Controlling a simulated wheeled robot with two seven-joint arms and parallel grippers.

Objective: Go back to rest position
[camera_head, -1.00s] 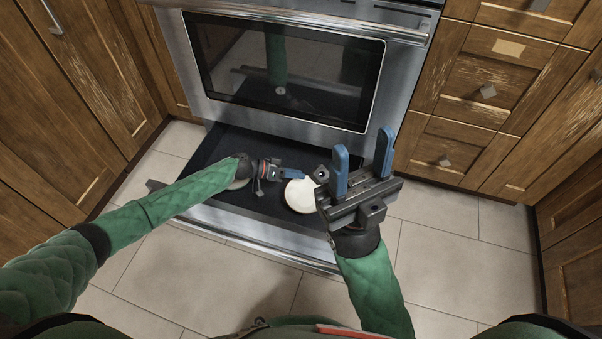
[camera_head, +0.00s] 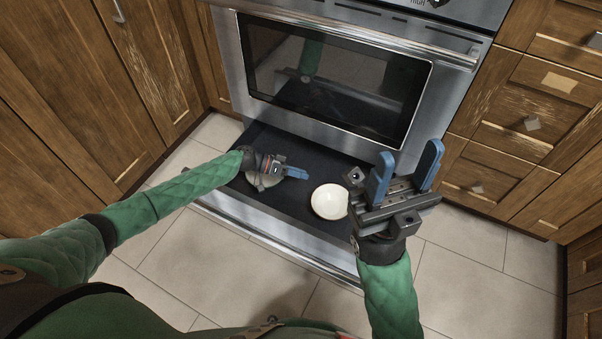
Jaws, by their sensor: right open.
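My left gripper (camera_head: 296,173) is low over the open drawer (camera_head: 270,205) under the oven. Its blue fingers point right, towards a white bowl (camera_head: 329,201) lying in the drawer, with a gap between them. The fingers are seen edge-on, so I cannot tell whether they are open or shut. My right gripper (camera_head: 406,172) is raised in front of the drawer's right end, its two blue fingers apart and pointing up. Nothing is between them. It hides the drawer's right end.
The oven (camera_head: 330,80) stands behind the drawer with its door shut. Wooden cabinets (camera_head: 70,100) flank it on the left, and wooden drawers (camera_head: 530,125) on the right. The open drawer's front edge juts over the tiled floor (camera_head: 480,280), which is clear.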

